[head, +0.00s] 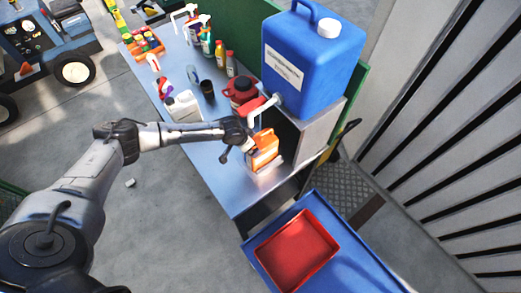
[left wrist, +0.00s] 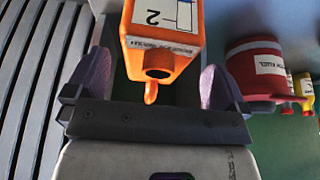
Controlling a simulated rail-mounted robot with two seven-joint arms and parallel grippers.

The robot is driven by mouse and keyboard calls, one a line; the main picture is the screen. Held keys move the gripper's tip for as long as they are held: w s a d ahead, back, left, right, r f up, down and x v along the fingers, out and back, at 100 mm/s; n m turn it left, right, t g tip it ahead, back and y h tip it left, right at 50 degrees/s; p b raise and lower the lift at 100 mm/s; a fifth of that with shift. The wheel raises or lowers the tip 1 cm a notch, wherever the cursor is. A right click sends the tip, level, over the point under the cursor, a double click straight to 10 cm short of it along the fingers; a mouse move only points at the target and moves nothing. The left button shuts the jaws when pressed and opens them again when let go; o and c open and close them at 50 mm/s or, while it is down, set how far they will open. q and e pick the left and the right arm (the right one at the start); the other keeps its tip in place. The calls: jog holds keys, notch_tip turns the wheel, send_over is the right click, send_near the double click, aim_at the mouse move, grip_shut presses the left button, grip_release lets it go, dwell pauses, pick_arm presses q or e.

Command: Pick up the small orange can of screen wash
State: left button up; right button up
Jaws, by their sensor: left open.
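The small orange can (head: 264,152) stands on the metal bench below the tap of the big blue container. In the left wrist view the left gripper's (left wrist: 155,75) two purple-grey fingers are apart, one on either side of the can, with gaps visible. My right gripper is not in view.
A red can (head: 241,90), a white jug (head: 184,106) and several bottles stand farther back on the bench (head: 240,195). A red tray (head: 297,250) lies on a blue surface in front.

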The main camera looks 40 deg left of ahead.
aim_at(260, 148)
pick_arm(q)
jog(key=shift+x, duration=1.6)
jog(key=shift+w+r, duration=0.1)
jog(key=shift+w, duration=0.1)
jog(key=shift+c, duration=0.4)
jog(key=c, duration=1.5)
jog(key=shift+w+r, duration=0.1)
jog(key=shift+r, duration=0.1)
jog(key=shift+c, duration=0.8)
